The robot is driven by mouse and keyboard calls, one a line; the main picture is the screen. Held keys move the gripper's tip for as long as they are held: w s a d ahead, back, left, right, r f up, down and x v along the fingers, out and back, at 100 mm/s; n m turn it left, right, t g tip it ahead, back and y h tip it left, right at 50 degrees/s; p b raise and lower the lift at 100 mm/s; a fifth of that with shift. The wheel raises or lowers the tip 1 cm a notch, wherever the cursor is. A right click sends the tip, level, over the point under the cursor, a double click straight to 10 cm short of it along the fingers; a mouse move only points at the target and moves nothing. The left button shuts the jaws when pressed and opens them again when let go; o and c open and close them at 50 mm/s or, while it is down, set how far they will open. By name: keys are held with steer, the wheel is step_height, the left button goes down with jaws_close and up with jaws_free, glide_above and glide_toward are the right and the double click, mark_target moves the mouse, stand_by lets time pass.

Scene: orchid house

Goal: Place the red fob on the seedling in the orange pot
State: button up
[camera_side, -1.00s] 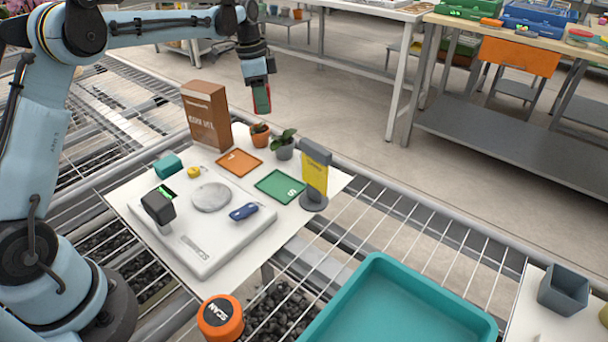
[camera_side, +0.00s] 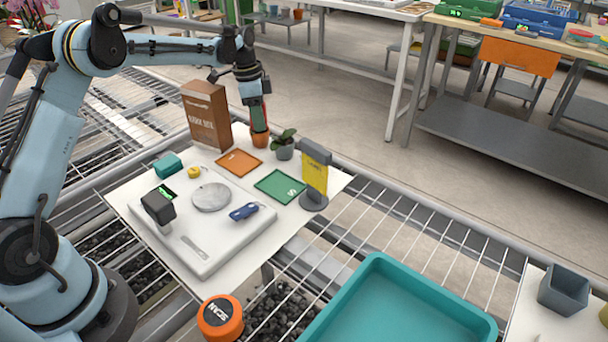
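The orange pot (camera_side: 260,140) stands at the back of the white work board, beside the brown box. My gripper (camera_side: 257,118) points down directly over it and hides the seedling. The red fob (camera_side: 258,117) shows as a narrow reddish strip between the fingers, just above the pot; its lower edge blends with the pot's orange. The gripper appears shut on the fob. Whether the fob touches the seedling cannot be told from this view.
A brown box (camera_side: 206,115) stands close left of the gripper. A grey pot with a leafy seedling (camera_side: 283,146) is close right, then a yellow-fronted grey stand (camera_side: 315,175). Orange (camera_side: 239,162) and green (camera_side: 280,186) mats, a scale (camera_side: 205,240) and a blue fob (camera_side: 243,211) lie in front.

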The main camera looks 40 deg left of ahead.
steer(key=o, duration=0.4)
steer(key=r, duration=0.7)
steer(key=s+a+r, duration=0.1)
steer(key=r, duration=0.3)
steer(key=shift+r, duration=0.3)
steer(key=shift+s+d+r, duration=0.1)
steer(key=shift+d+r, duration=0.1)
steer(key=shift+r, duration=0.25)
steer(key=s+d+r+n+t+y, duration=0.1)
steer(key=s+d+n+t, duration=0.15)
steer(key=s+d, duration=0.45)
steer(key=s+d+n+t, duration=0.2)
steer(key=s+d+n, duration=0.25)
steer(key=s, duration=0.45)
steer(key=s+d+f+n+t, duration=0.1)
steer(key=s+d+f+n, duration=0.1)
steer(key=s+f, duration=0.3)
steer(key=shift+s+d+f+t, duration=0.25)
steer(key=shift+s+t, duration=0.1)
steer(key=shift+s, duration=0.4)
steer(key=shift+r, duration=0.1)
